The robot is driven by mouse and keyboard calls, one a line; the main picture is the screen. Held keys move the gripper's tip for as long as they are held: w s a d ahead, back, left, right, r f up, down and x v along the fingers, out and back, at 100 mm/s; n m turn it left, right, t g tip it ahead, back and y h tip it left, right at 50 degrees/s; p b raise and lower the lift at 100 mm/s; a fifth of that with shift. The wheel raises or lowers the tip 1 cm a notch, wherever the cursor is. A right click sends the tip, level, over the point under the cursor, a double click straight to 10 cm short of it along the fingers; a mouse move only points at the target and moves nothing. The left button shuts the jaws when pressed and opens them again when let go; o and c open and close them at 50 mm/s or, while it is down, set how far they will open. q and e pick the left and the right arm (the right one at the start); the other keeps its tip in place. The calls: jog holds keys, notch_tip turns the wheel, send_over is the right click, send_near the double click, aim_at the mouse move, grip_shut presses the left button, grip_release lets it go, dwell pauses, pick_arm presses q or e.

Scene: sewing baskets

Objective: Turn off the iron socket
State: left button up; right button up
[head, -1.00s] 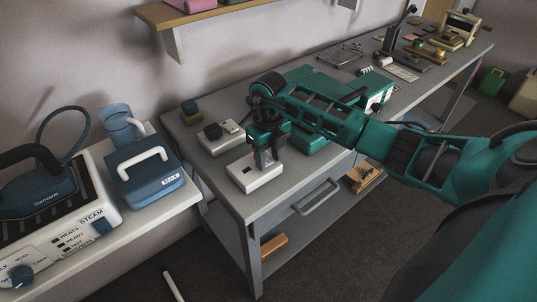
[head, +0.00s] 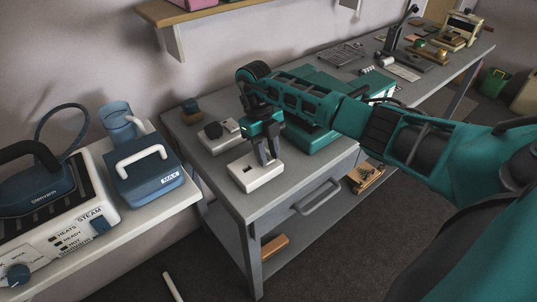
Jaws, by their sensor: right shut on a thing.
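A white socket box (head: 248,180) with a dark opening in its top sits near the front left corner of the grey workbench. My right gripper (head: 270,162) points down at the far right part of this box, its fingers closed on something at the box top. The gripped part is too small and hidden by the fingers to make out. A second white socket box (head: 231,126) with a dark round plug (head: 212,130) stands behind it. The blue iron (head: 42,190) rests on its white steam station (head: 75,235) at the left. My left gripper is out of view.
A teal case (head: 312,140) stands right of the gripper under my right arm. A drawer handle (head: 318,197) juts from the bench front.

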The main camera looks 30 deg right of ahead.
dwell(0.3)
jog(key=o, duration=1.1)
jog(key=shift+c, duration=0.2)
jog(key=shift+r, duration=0.1)
jog(key=v, duration=1.2)
jog(key=shift+w+r, duration=0.2)
jog(key=shift+r, duration=0.15)
